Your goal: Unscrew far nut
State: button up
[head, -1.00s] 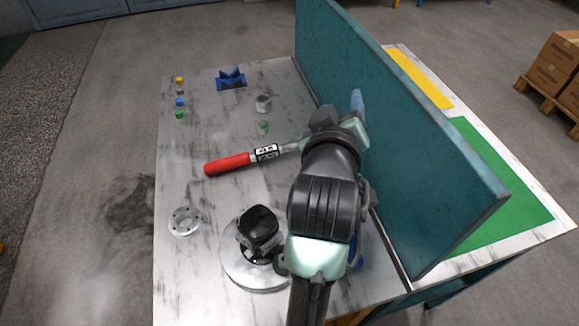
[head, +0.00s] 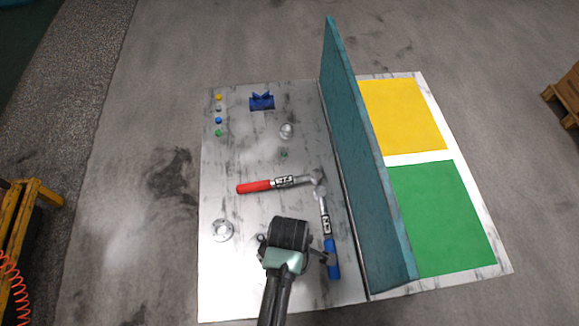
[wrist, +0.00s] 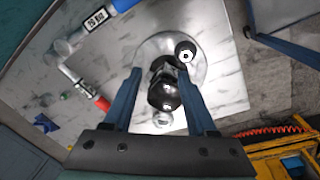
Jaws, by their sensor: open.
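A black motor (wrist: 163,88) stands on a round metal plate (wrist: 203,68) in the wrist view. A small dark round part with a pale ring (wrist: 186,51) shows at its upper right; I cannot tell whether it is a nut. My gripper (wrist: 161,72) is open, its two blue fingers on either side of the motor in the picture, with nothing visibly clamped. Contact and height cannot be judged. In the head view my arm covers the motor. I cannot make out the far nut.
A red-handled wrench (head: 254,187) and a blue-handled wrench (head: 332,258) lie on the table. A metal ring (head: 222,230) lies at left. A blue V-block (head: 262,102) and small coloured pieces (head: 218,121) are toward the back. A tall teal panel (head: 365,170) stands at right.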

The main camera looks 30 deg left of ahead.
jog(key=shift+n+g, duration=0.5)
jog(key=shift+g, duration=0.2)
jog(key=s+f+b, duration=0.1)
jog(key=f+b, duration=0.1)
jog(key=s+f+b, duration=0.1)
jog(key=f+b, duration=0.1)
jog(key=f, duration=0.1)
jog(key=s+f+b, duration=0.1)
jog(key=f+b, duration=0.1)
jog(key=f, duration=0.1)
jog(key=shift+s+d+f, duration=0.15)
jog(key=shift+s+f, duration=0.05)
dwell(0.5)
grip_shut()
jog(key=shift+c, duration=1.2)
grip_release()
jog(key=shift+p, duration=0.4)
